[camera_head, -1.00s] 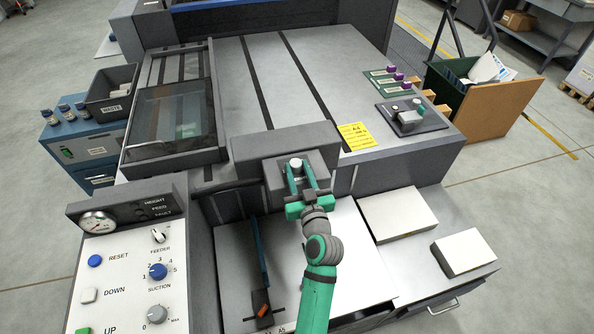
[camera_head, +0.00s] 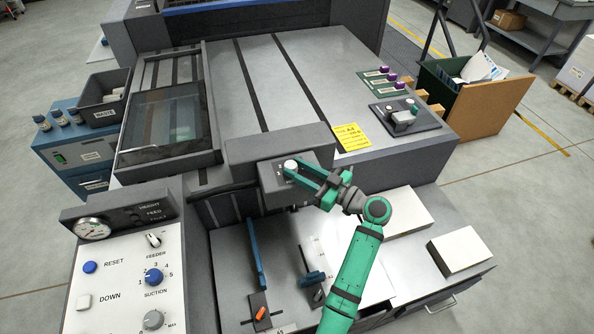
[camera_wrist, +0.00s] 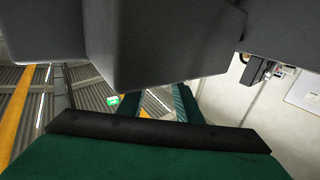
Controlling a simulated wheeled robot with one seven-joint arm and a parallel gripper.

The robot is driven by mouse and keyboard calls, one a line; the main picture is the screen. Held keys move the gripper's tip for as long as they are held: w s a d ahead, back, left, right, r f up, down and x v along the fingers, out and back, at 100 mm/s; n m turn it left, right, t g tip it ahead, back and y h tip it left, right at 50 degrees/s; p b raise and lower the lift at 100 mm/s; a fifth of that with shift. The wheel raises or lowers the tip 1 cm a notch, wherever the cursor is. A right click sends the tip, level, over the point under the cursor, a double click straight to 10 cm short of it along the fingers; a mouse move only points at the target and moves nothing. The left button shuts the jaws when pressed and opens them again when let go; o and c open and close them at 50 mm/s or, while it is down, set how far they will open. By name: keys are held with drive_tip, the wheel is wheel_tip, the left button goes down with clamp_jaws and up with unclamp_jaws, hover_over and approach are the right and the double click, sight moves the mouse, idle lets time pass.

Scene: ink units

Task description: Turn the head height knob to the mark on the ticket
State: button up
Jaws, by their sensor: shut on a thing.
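The head height knob (camera_head: 290,165) is small and pale-topped. My green gripper (camera_head: 292,172) reaches in from the right and is shut on the knob, one finger on each side. The knob's scale and pointer are too small to read. The yellow ticket (camera_head: 351,136) lies on the machine top, right of the head; its top line seems to read A4, and the rest is illegible. The wrist view shows dark grey housing and a green gripper part, but no knob.
A control panel with the blue suction knob (camera_head: 154,277) stands at the left front. White paper stacks (camera_head: 461,250) lie on the right shelf. A blue guide (camera_head: 256,255) stands on the feed table below the head. The machine top behind the head is mostly clear.

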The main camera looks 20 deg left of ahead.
drive_tip(key=shift+w+f+n+g, duration=0.15)
drive_tip(key=shift+n+g, duration=0.55)
drive_tip(key=shift+g, duration=0.4)
drive_tip(key=shift+y, duration=0.3)
drive_tip(key=o, duration=1)
drive_tip(key=shift+o, duration=0.2)
drive_tip(key=shift+d, duration=0.1)
drive_tip(key=s+d, duration=0.2)
drive_tip(key=d, duration=0.8)
drive_tip(key=shift+d, duration=0.25)
drive_tip(key=shift+a, duration=0.1)
